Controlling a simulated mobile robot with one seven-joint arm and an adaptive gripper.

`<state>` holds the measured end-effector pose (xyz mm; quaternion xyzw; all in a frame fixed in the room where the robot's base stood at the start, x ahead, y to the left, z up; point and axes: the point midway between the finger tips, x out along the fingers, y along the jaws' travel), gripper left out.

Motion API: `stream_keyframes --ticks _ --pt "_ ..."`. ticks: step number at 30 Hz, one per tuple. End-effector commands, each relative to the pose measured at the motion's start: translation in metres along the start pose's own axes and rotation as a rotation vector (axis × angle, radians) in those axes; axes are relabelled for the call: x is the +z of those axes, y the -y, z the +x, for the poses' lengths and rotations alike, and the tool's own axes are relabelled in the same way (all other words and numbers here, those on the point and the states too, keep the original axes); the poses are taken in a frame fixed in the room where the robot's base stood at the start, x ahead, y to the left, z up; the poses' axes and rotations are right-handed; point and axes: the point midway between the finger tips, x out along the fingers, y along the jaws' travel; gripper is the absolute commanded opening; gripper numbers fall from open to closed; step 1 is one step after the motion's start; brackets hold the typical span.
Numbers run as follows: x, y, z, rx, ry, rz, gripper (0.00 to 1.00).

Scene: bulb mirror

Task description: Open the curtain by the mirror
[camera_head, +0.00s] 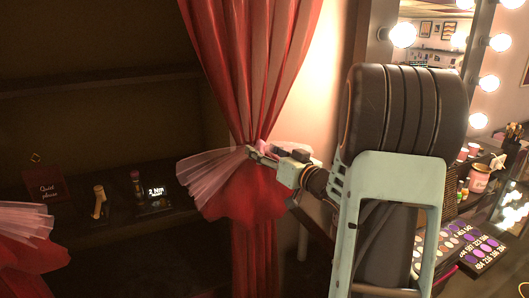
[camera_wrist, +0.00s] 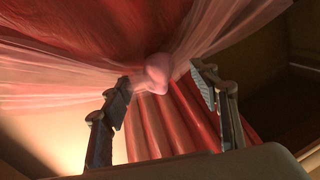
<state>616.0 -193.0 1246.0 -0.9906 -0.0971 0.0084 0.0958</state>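The red curtain (camera_head: 255,60) hangs left of the bulb mirror (camera_head: 436,45), gathered at its middle by a sheer pink bow (camera_head: 212,170). My gripper (camera_head: 258,153) reaches the gathered part from the right. In the wrist view, my gripper (camera_wrist: 162,85) is open, one finger on each side of a pink knot (camera_wrist: 157,72). The red curtain (camera_wrist: 165,125) hangs in folds behind and between the fingers. I cannot tell whether either finger touches the cloth.
Another red curtain part (camera_head: 28,254) with a pink bow shows at the lower left. A dark shelf holds a small sign (camera_head: 45,188) and small items. At right, a makeup palette (camera_head: 462,247) and jars crowd the table beside my arm.

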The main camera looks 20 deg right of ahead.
Motion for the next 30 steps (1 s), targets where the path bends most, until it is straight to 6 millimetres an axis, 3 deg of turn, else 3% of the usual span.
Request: stream_keyframes --ticks 8,21,30 --pt "0.0 0.0 -0.006 0.001 0.001 0.0 0.55" --pt "0.0 -0.001 -0.091 0.003 0.0 0.0 0.55" --pt "0.0 0.0 -0.12 0.001 0.0 0.0 0.55"
